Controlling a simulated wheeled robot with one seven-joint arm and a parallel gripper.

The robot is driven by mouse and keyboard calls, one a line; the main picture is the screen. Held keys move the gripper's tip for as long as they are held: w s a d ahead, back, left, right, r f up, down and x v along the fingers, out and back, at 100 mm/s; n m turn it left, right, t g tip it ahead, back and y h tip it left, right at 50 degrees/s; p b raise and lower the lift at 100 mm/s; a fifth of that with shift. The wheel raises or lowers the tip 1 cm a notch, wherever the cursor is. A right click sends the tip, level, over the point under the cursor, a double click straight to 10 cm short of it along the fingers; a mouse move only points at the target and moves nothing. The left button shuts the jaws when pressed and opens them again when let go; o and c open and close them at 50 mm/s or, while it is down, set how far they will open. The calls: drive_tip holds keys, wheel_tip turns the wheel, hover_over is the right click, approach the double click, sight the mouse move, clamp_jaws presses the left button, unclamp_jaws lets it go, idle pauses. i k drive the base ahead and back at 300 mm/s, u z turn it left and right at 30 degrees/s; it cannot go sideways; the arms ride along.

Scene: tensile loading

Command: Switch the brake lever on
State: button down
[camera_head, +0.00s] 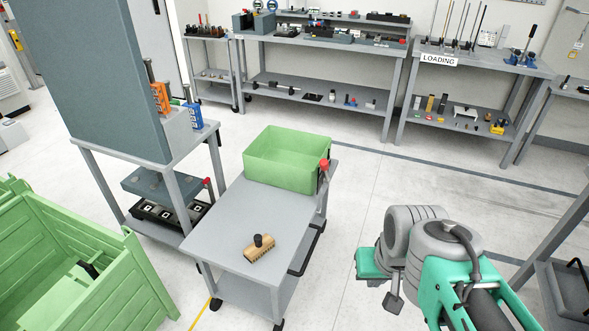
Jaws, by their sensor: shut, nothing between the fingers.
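A lever with a red knob (324,164) stands at the back right corner of the grey cart (215,235), beside the green bin; it looks roughly upright. I cannot tell whether it is on or off. A second red knob (207,182) shows on the grey stand at left, partly hidden. My gripper (393,303) hangs in the air at the lower right, shut and empty. It is to the right of the cart, apart from both levers, below my grey and green arm.
A green bin (287,172) sits on the cart's far end, and a tan brush-like block (259,250) lies near its front. A large green crate (140,277) stands at lower left. Workbenches (300,41) line the back wall. Floor (370,190) is clear between cart and benches.

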sight(323, 163)
drive_tip(key=u, duration=0.8)
drive_tip(key=i, duration=0.8)
drive_tip(key=u, duration=0.75)
